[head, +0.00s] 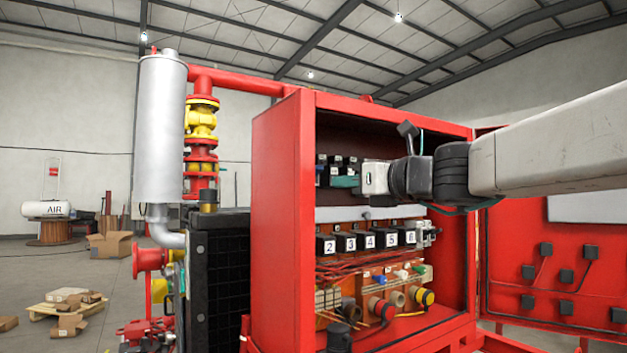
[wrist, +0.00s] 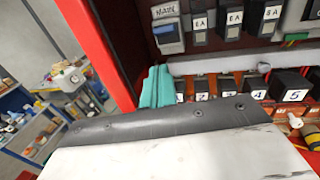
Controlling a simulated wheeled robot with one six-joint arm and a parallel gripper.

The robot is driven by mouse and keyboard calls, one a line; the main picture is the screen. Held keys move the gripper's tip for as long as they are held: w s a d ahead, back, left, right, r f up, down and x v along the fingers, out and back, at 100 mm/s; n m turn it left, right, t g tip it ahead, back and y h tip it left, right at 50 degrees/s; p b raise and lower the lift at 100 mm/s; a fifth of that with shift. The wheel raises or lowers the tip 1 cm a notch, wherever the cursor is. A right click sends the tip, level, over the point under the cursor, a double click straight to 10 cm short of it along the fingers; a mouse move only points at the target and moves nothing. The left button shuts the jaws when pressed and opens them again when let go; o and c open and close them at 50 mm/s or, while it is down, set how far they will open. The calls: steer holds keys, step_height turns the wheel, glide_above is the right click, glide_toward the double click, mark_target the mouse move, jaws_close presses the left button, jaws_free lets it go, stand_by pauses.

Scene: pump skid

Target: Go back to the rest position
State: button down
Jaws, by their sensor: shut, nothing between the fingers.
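My gripper (head: 345,182) shows as teal fingers in front of the upper breaker row in the head view. My arm reaches in from the right at the open front of the red cabinet (head: 275,190). In the wrist view the teal fingers of my gripper (wrist: 156,86) are together and empty, below the breaker labelled MAIN (wrist: 168,36). I cannot tell whether they touch anything. My own arm hides part of the cabinet's inside.
Numbered black relays (head: 367,239) sit in a row below my gripper. The open red door (head: 550,260) stands at the right. A silver cylinder (head: 163,130) and a black radiator (head: 218,280) stand left of the cabinet. Shelving (wrist: 40,120) shows in the wrist view.

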stand_by(0.3)
steer(key=s+d+f+n+g+h, duration=0.2)
steer(key=s+f+n+g, duration=0.2)
steer(key=s+f+n, duration=0.45)
steer(key=s+d+f+n+g+h, duration=0.15)
steer(key=s+f+n+g, duration=0.3)
steer(key=f+n, duration=0.6)
steer(key=s+d+f+n+g+h, duration=0.3)
steer(key=s+d+f+n+h, duration=0.4)
steer(key=s+d+f, duration=0.9)
steer(key=s+d+h, duration=0.2)
steer(key=s+d, duration=0.1)
steer(key=shift+s+d+f+n, duration=0.15)
steer(key=shift+s+f+n, duration=0.15)
steer(key=shift+n, duration=0.1)
steer(key=shift+h, duration=0.25)
